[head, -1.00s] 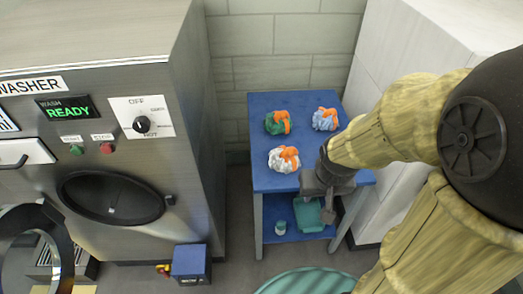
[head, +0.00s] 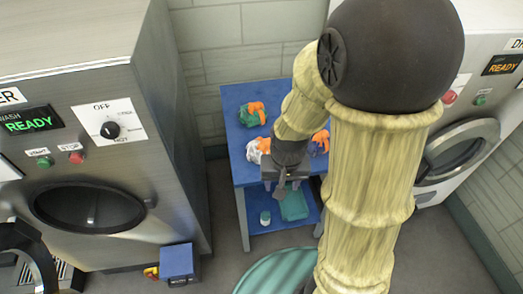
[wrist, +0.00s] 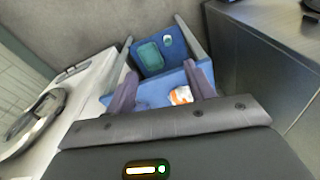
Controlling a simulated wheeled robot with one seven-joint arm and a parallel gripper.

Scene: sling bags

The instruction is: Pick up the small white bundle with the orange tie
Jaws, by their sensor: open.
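The small white bundle with the orange tie (head: 254,152) lies on the blue table top near its front, partly hidden by my gripper (head: 281,188). It also shows in the wrist view (wrist: 181,96), between the fingers and nearer the right one. My gripper is open and empty, with its fingers (wrist: 159,70) spread apart, at the table's front edge and not touching the bundle as far as I can see. A green bundle with an orange tie (head: 251,114) lies behind it. A blue bundle with an orange tie (head: 320,145) is partly hidden by my arm.
The blue table (head: 238,97) has a lower shelf with a teal tray (head: 294,205) and a small jar (head: 265,218). A washer (head: 100,160) stands left and a dryer (head: 470,120) right. A blue box (head: 178,263) is on the floor.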

